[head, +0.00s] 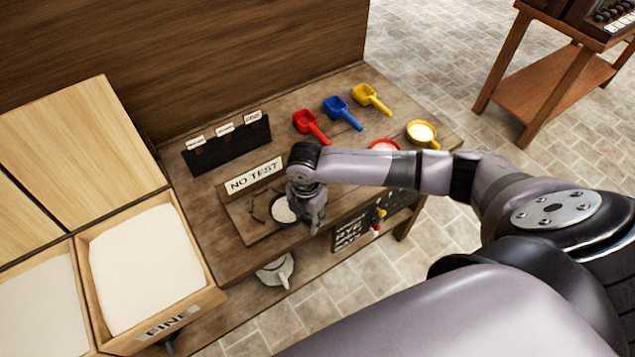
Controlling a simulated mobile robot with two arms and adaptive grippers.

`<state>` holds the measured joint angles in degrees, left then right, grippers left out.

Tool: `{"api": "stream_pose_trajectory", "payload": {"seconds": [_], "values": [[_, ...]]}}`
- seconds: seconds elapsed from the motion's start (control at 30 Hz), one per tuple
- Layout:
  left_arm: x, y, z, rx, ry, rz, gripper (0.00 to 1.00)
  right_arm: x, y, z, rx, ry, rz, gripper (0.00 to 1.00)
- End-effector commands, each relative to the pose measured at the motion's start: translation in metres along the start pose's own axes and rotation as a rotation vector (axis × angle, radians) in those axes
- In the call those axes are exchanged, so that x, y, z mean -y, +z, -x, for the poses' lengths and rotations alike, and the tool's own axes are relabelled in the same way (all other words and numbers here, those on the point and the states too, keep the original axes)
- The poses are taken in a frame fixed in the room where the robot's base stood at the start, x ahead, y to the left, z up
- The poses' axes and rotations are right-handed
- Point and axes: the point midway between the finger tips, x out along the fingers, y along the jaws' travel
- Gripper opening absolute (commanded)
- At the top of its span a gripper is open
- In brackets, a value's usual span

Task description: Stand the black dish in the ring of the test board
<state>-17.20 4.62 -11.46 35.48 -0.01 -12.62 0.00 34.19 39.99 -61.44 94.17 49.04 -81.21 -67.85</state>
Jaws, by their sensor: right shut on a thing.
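The black dish (279,218) shows as a dark rim around white powder. It is at the right part of the test board (238,222), low over it or on it; I cannot tell which. My right gripper (308,222) points down at the dish's right side and is shut on it. The gripper and wrist hide the dish's right part. I cannot make out the ring; the dish and gripper may cover it. The test board lies on the wooden bench below a NO TEST sign (254,175). My left gripper is out of view.
Red (311,126), blue (342,113) and yellow (371,98) scoops lie at the back of the bench. A red dish (384,145) and a yellow dish (422,132) stand at right. A black card holder (227,147) is behind the sign. A FINE bin (150,265) stands left.

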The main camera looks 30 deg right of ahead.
Motion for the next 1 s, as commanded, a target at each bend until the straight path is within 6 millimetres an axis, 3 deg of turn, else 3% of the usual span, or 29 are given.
{"api": "stream_pose_trajectory", "payload": {"seconds": [0.7, 1.0], "values": [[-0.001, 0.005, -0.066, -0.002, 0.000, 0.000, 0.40, -0.071, 0.000, -0.010, 0.000, 0.002, 0.000, 0.00], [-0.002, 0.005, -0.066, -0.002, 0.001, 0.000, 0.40, -0.070, 0.000, -0.022, 0.000, 0.000, 0.000, 0.00]]}}
